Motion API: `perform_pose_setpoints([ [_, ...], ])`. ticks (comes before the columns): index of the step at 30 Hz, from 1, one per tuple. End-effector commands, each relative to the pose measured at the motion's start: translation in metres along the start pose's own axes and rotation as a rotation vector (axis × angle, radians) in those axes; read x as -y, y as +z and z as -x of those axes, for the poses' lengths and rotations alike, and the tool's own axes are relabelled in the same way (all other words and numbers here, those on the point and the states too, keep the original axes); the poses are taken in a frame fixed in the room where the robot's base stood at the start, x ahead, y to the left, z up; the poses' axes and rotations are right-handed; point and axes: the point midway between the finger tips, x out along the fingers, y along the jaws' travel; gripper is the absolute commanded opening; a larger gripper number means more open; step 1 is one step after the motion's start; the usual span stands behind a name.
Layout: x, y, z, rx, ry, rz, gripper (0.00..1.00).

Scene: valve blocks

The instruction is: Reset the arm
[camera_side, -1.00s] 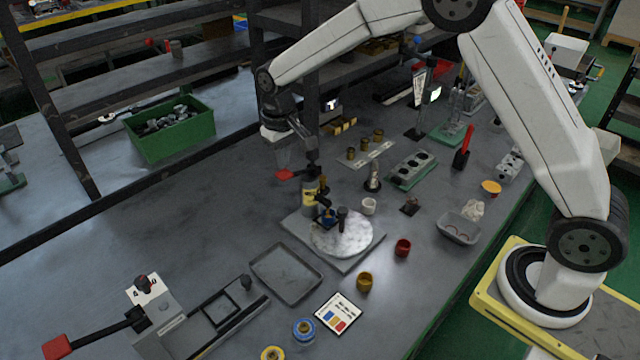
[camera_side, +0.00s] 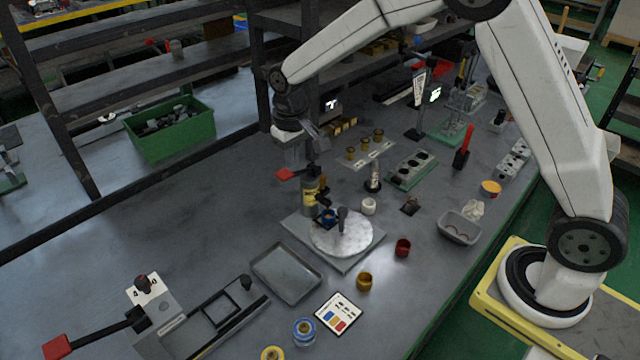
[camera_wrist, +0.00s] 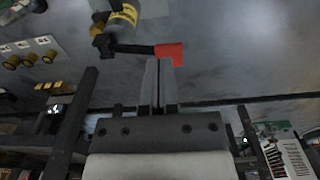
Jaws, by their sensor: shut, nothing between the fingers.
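My arm reaches in from the upper right in the side view, with my gripper (camera_side: 293,160) hanging above the bench near the black shelf post. In the wrist view my gripper (camera_wrist: 158,62) is shut and its fingers hold nothing. The red lever handle (camera_side: 286,174) of a hand press sits close below the fingers in the side view. It also shows beside the fingertips in the wrist view (camera_wrist: 170,53); I cannot tell whether they touch. The press column (camera_side: 311,192) with a yellow label stands behind a round white plate (camera_side: 335,240).
A grey tray (camera_side: 286,273), a yellow cup (camera_side: 364,281) and a red cup (camera_side: 403,247) lie in front. The dark shelf (camera_side: 283,60) rises close behind my gripper. A green bin (camera_side: 172,140) is at the left.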

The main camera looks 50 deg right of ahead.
Motion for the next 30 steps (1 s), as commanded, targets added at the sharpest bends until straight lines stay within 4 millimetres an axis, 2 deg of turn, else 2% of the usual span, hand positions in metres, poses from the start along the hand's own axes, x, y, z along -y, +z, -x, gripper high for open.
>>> perform_pose_setpoints([
  [14,-0.032,0.092,0.011,-0.099,-0.004,-0.002,0.00],
  [24,-0.049,0.170,0.007,-0.171,-0.001,-0.002,0.00],
  [30,-0.054,0.202,0.003,-0.199,0.002,-0.002,0.00],
])
